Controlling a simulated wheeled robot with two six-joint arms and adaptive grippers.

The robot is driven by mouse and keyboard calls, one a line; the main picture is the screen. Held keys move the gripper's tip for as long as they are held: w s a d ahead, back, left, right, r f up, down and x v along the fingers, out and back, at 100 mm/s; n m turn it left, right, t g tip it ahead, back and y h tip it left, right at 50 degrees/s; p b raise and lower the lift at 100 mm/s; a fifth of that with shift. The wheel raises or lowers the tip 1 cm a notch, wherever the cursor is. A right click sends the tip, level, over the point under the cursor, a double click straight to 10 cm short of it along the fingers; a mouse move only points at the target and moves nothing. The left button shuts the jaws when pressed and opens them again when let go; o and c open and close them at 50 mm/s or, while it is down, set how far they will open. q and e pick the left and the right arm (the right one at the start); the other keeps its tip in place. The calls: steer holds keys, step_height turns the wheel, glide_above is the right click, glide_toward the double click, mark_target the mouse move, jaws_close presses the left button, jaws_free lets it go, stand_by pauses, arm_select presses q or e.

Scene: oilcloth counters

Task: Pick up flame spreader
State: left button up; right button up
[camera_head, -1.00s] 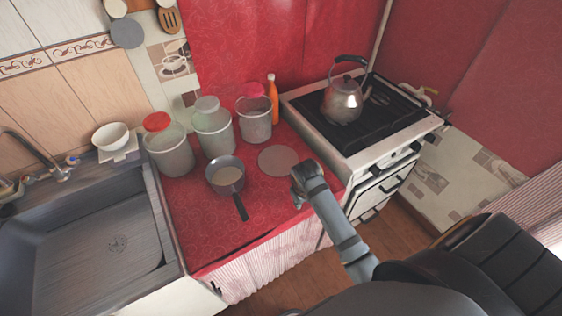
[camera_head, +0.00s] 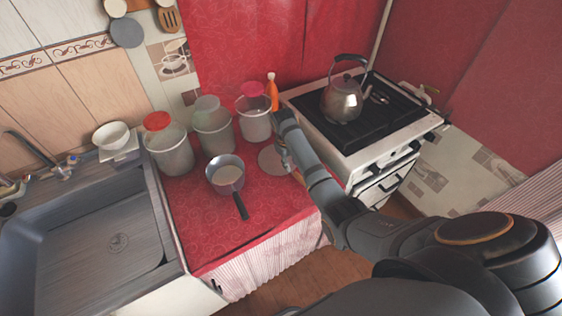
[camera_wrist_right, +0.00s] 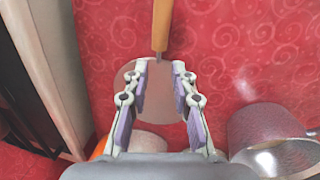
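The flame spreader is a flat, round, greyish disc (camera_head: 270,160) lying on the red counter, partly covered by my right arm in the head view. In the right wrist view the disc (camera_wrist_right: 160,95) shows between and beyond the fingers, with a wooden handle (camera_wrist_right: 162,25) running to the top edge. My right gripper (camera_wrist_right: 160,66) is open and empty above the disc, with the handle's near end lined up between its fingertips. In the head view my right gripper (camera_head: 282,145) is over the disc, its fingers hard to make out. My left gripper is not in view.
A saucepan (camera_head: 227,175) stands left of the disc. The stove (camera_head: 350,150) with a kettle (camera_head: 342,100) is to the right. The front counter is clear.

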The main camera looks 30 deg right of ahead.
mark_target(292, 173)
steer(key=shift+w+d+f, duration=0.1)
steer(key=shift+d+f, duration=0.1)
steer(key=shift+f, duration=0.8)
steer(key=shift+w+d+f, duration=0.1)
steer(key=shift+d+f, duration=0.05)
steer(key=shift+f, duration=0.85)
steer(key=shift+w+d+f, duration=0.1)
steer(key=shift+d+f, duration=0.1)
steer(key=shift+f, duration=0.8)
steer(key=shift+r, duration=0.1)
jaws_close()
